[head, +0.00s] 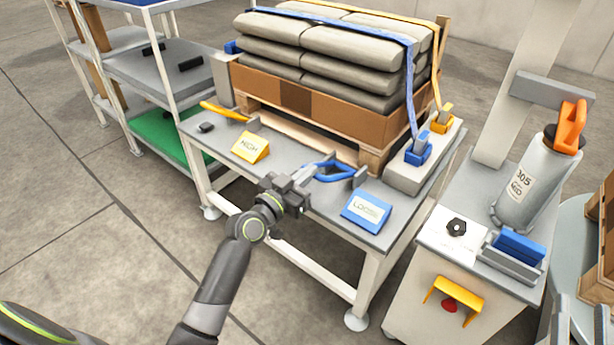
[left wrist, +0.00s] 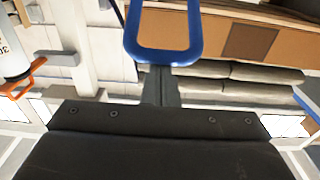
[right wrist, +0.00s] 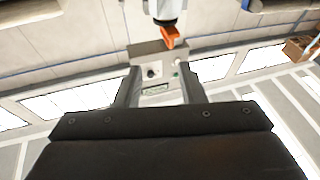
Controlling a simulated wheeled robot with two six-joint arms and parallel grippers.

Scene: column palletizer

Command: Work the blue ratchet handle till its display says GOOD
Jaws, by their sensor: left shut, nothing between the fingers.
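In the left wrist view the closed fingers (left wrist: 160,74) point at the loop.
A yellow handle (head: 224,111) and a yellow display (head: 251,147) reading HIGH sit farther left on the table. Stacked grey sacks (head: 330,65) on a pallet stand behind, strapped blue and yellow. A cabinet (head: 440,290) with a grey cylinder (head: 535,180) stands right. A shelf is left.

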